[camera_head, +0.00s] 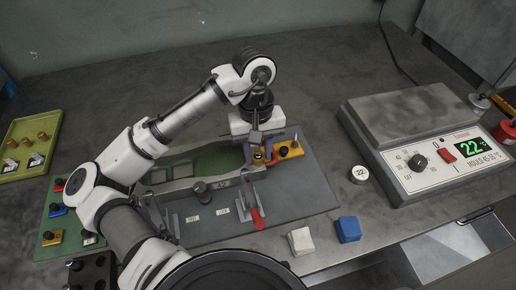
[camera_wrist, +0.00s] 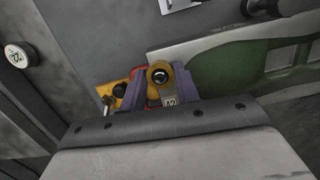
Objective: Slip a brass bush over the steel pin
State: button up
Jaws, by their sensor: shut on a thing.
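My gripper (camera_head: 258,150) is at the right end of the green sole mould (camera_head: 207,163), its purple jaws pointing down. In the wrist view the jaws (camera_wrist: 161,92) are shut on a brass bush (camera_wrist: 151,72), a yellow ring with a dark centre. A small light spot shows inside the ring; I cannot tell whether it is the top of the steel pin. The pin is not clearly seen in either view. I cannot tell whether the bush is above the pin or around it. More brass bushes (camera_head: 42,135) lie in the olive tray (camera_head: 29,126) at the far left.
A yellow-orange block (camera_head: 287,151) with dark knobs sits close right of my gripper. A red-handled clamp (camera_head: 257,218) stands at the mould's front. White (camera_head: 301,241) and blue (camera_head: 348,229) blocks lie in front. A control box (camera_head: 425,140) reading 22 stands right.

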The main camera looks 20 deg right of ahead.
jog(key=o, duration=1.5)
jog(key=shift+r, duration=0.1)
notch_tip(320, 180, up, 6)
jog(key=p, duration=0.5)
jog(key=shift+f, duration=0.25)
jog(key=shift+r, duration=1.2)
